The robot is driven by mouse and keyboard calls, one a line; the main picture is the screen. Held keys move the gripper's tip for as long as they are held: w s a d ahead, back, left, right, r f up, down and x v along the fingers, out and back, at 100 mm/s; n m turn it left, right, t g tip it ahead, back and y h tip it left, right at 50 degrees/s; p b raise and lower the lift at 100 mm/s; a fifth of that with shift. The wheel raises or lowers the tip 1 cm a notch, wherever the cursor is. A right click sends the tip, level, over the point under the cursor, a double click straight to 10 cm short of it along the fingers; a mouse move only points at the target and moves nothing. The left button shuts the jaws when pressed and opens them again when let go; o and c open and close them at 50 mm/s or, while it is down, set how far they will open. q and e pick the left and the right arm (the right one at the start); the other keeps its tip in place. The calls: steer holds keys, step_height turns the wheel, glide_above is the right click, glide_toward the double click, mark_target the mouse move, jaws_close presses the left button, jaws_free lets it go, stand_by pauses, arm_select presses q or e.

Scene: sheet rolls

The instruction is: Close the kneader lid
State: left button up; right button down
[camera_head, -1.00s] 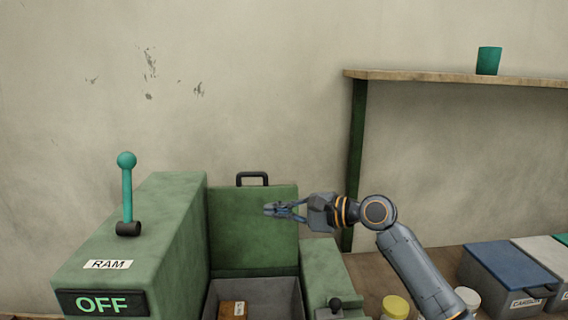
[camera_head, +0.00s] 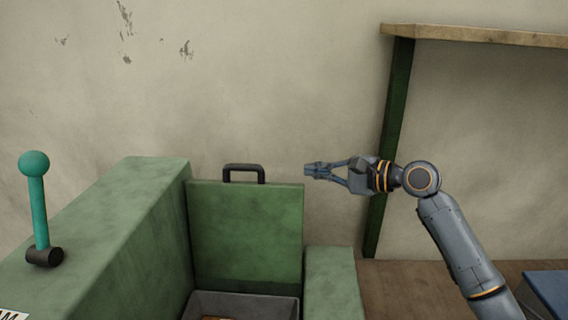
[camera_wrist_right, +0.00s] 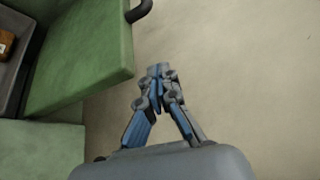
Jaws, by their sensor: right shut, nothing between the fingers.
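The green kneader lid (camera_head: 246,232) stands upright and open behind the kneader's grey bin (camera_head: 240,304). A black handle (camera_head: 244,173) sits on its top edge. My right gripper (camera_head: 308,171) is shut and empty, just right of the lid's upper right corner and about level with the handle, apart from both. In the right wrist view the fingertips (camera_wrist_right: 158,70) are together, with the lid (camera_wrist_right: 85,50) to their left and part of the handle (camera_wrist_right: 139,10) at the top. My left gripper is not in view.
A teal-knobbed lever (camera_head: 37,205) stands on the green housing at left. A green block (camera_head: 332,284) flanks the bin at right. A brown item (camera_wrist_right: 5,42) lies in the bin. A shelf (camera_head: 470,35) on a green post is at right. The wall behind is bare.

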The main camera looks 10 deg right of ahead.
arm_select(q)
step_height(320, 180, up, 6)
steer(key=p, duration=0.5)
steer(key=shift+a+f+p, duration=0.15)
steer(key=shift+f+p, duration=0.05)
steer(key=shift+p, duration=0.1)
arm_select(e)
steer(key=w+a, duration=0.2)
steer(key=a, duration=0.7)
steer(key=shift+w+a+f, duration=0.15)
steer(key=shift+w, duration=0.2)
steer(key=shift+s, duration=0.1)
